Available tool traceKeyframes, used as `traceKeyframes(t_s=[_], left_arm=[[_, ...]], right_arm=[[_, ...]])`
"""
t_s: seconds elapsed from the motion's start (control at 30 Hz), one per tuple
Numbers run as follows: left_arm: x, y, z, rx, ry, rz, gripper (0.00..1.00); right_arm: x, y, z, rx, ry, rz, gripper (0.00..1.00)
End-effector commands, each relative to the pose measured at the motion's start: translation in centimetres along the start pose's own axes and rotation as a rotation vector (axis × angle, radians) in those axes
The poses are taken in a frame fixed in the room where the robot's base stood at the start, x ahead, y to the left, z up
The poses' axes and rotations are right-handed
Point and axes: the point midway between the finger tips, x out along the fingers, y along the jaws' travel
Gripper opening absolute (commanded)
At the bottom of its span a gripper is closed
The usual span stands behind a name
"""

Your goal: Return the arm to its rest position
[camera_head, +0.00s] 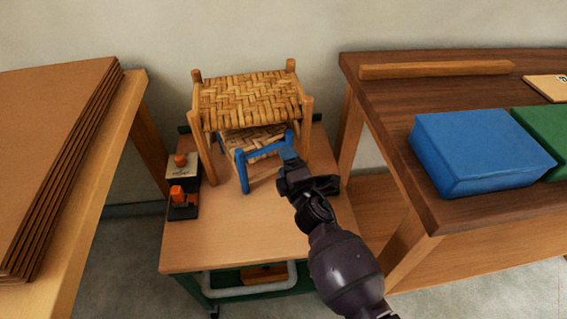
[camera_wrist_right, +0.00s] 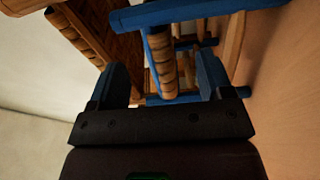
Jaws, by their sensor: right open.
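My right arm comes in from the lower right in the head view. Its gripper (camera_head: 290,160) is at the blue front part of a small wooden frame (camera_head: 243,172) under a stool with a woven bark seat (camera_head: 250,97). In the right wrist view the two blue fingers (camera_wrist_right: 160,92) are apart, with a blue bar and a wood-coloured post (camera_wrist_right: 164,70) of the frame showing beyond and between them. I cannot tell whether the fingers touch it. The stool stands upright on the light wooden work table (camera_head: 230,250). My left gripper does not show.
An orange-topped device (camera_head: 183,195) stands at the table's left. A stack of brown sheets (camera_head: 50,150) lies on the left bench. On the dark right-hand table (camera_head: 385,120) are a blue box (camera_head: 478,150), a green box (camera_head: 545,135) and a wooden bar (camera_head: 436,70). The work table's front is clear.

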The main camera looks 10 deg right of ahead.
Motion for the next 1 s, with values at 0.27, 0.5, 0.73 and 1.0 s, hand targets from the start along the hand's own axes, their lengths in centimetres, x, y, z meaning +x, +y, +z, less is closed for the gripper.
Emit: traceKeyframes(t_s=[0.27, 0.5, 0.73, 1.0], left_arm=[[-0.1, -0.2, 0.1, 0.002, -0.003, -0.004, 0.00], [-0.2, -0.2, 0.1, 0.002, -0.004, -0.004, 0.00], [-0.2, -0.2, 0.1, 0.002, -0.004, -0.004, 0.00], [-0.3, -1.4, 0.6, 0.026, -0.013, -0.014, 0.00]], right_arm=[[-0.1, -0.1, 0.5, 0.000, 0.000, -0.001, 0.73], [-0.1, -0.1, 0.5, 0.001, 0.000, -0.001, 0.73], [-0.1, -0.1, 0.5, 0.001, 0.000, -0.001, 0.73], [-0.1, -0.1, 0.5, 0.001, 0.000, -0.001, 0.73]])
